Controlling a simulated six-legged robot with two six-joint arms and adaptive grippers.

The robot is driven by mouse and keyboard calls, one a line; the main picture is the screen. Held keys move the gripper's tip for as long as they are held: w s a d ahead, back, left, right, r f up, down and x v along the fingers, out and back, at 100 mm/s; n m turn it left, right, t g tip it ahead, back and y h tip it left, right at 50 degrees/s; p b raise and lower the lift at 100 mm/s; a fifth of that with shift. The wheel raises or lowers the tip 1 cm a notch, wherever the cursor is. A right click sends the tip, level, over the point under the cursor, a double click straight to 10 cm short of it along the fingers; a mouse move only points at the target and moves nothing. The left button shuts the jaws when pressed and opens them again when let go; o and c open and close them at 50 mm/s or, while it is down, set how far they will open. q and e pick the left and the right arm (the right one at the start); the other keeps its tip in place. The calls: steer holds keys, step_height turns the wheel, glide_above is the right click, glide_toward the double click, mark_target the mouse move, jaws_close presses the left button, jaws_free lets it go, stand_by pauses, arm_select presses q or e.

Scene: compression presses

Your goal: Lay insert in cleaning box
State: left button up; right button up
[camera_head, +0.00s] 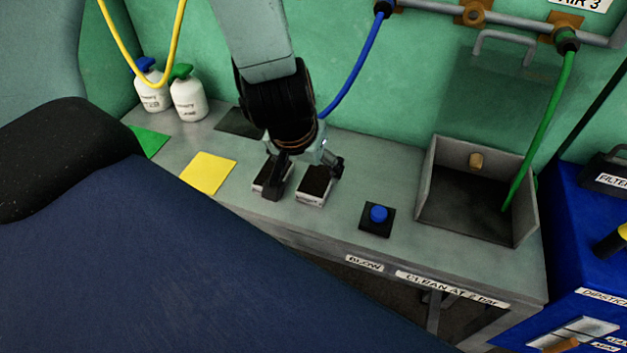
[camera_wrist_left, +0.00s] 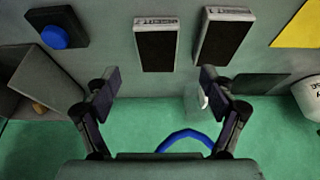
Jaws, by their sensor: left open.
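Two dark inserts with white labelled ends lie side by side on the grey bench: the left insert (camera_head: 262,180) and the right insert (camera_head: 315,184). In the left wrist view the right insert (camera_wrist_left: 156,48) shows between the lines of the fingers, and the left insert (camera_wrist_left: 224,40) shows beyond the right-hand finger. My left gripper (camera_head: 303,178) points down over them, open and empty. One finger partly hides the left insert. The cleaning box (camera_head: 426,187), an open grey box with a brass nozzle, stands to the right; its edge shows in the wrist view (camera_wrist_left: 30,70). My right gripper is out of view.
A blue button (camera_head: 378,214) on a black base sits between the inserts and the box. Yellow (camera_head: 208,172) and green (camera_head: 150,141) mats and two white bottles (camera_head: 187,98) are to the left. A green hose (camera_head: 545,125) hangs into the box.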

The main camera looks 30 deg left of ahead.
mark_target(316, 180)
arm_select(q)
steer(key=shift+w+d+f+b, duration=0.35)
steer(key=shift+d+f+b, duration=0.15)
steer(key=shift+f, duration=0.3)
steer(key=b+x, duration=0.1)
steer(key=x, duration=0.1)
steer(key=a+b+x, duration=0.1)
steer(key=x, duration=0.2)
steer(key=shift+w+d+f, duration=0.15)
steer(key=shift+w+d, duration=0.1)
steer(key=shift+d, duration=0.05)
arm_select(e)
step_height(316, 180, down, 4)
arm_select(q)
steer(key=shift+s+a, duration=0.1)
steer(key=shift+a, duration=0.2)
steer(key=shift+c, duration=1.1)
steer(key=shift+d, duration=0.2)
steer(key=c, duration=0.6)
steer(key=shift+a, duration=0.15)
steer(key=c, duration=0.9)
step_height(316, 180, up, 10)
steer(key=p, duration=0.7)
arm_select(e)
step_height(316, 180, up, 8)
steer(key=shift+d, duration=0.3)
